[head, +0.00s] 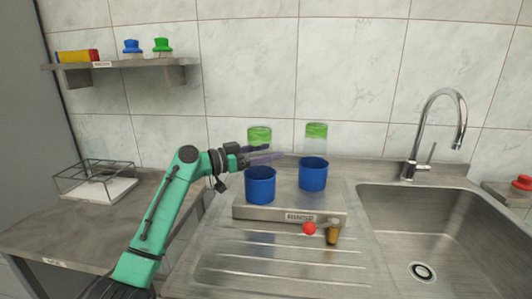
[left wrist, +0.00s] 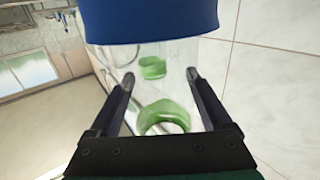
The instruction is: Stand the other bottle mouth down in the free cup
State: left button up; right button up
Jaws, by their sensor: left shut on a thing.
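Two blue cups stand on a low metal stand (head: 290,212): a left cup (head: 260,188) and a right cup (head: 313,175). A clear bottle with a green upper end (head: 316,130) stands upright in the right cup. Another such bottle (head: 260,133) is upright over the left cup, its lower part hidden by the cup and gripper. My left gripper (head: 264,158) is shut on this left bottle, just above the cup rim. In the left wrist view the bottle (left wrist: 160,95) is between the fingers and meets the blue cup (left wrist: 150,20). The bottle's mouth is hidden. My right gripper is not in view.
A red ball (head: 309,228) and a small amber bottle (head: 333,232) are in front of the stand. A sink (head: 440,245) with a tap (head: 411,168) is at right. A wire rack (head: 95,182) is at left; a shelf (head: 125,72) holds blue and green caps.

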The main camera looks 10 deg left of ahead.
pick_arm(q)
jog(key=shift+f, duration=0.15)
jog(key=o, duration=1.1)
